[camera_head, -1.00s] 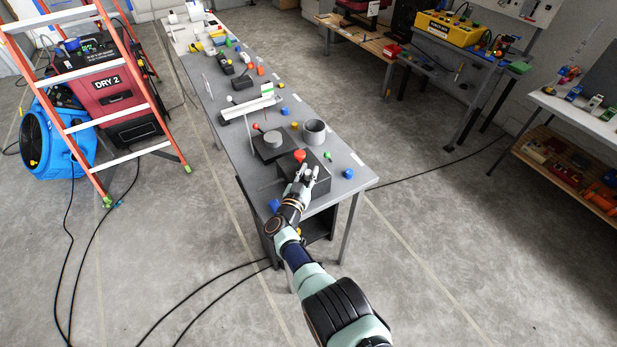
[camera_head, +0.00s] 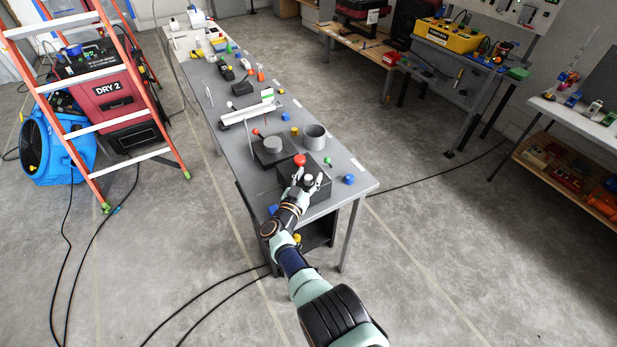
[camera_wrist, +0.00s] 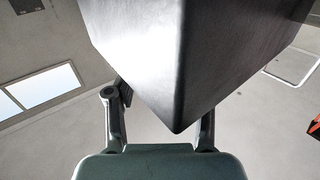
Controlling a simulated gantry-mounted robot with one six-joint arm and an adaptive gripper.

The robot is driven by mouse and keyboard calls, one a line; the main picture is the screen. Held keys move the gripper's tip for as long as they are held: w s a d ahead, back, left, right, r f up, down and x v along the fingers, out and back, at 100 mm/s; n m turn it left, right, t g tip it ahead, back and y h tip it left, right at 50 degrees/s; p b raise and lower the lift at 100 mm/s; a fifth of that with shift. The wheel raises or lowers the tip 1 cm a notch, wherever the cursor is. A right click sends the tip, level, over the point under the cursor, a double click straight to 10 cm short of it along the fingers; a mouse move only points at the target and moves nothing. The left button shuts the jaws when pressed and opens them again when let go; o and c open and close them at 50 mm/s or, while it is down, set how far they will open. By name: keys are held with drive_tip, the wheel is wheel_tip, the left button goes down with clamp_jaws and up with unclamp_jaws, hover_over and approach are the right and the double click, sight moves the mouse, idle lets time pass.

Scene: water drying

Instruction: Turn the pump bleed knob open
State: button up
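A dark box (camera_head: 324,189) stands at the near end of the long grey table. A red knob (camera_head: 299,160) rises at its far left edge, and a small pale-topped knob (camera_head: 308,178) shows on its top. I cannot tell from labels which is the pump bleed knob. My gripper (camera_head: 308,181) is at the box with its fingers apart, one on each side of the pale knob as seen from the head; contact is unclear. In the wrist view a dark block corner (camera_wrist: 178,70) fills the space in front of my spread fingers (camera_wrist: 163,105), and no knob shows.
A plate with a grey disc (camera_head: 272,145) and a grey cup (camera_head: 315,137) stand just beyond the box. A blue knob (camera_head: 348,179) and a green one (camera_head: 328,161) sit to the right. Cables cross the floor; an orange ladder (camera_head: 150,95) stands left.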

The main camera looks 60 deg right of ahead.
sight(309, 177)
wheel_tip(309, 177, up, 10)
idle(0.6)
